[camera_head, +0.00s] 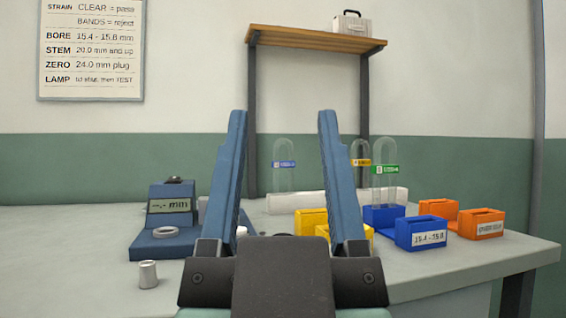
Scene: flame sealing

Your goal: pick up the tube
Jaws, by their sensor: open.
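My gripper (282,114) is open, its two blue fingers pointing up and apart in the foreground, with nothing between them up close. Three clear domed glass tubes stand upright beyond it. The tube with a blue label (284,165) shows in the gap between the fingers, farther back. The tube with a yellow label (360,162) and the tube with a green label (385,169) stand right of the right finger. The green-labelled tube rises at the blue bins. The lower ends of the tubes are partly hidden. I cannot tell which tube the task means.
A blue gauge (170,206) with a blank millimetre display stands left, near a small metal cup (148,274). A white cylinder (392,196) lies behind. Yellow (312,219), blue (421,233) and orange (480,224) bins stand right. A shelf (315,38) overhangs the back. Free bench lies front left.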

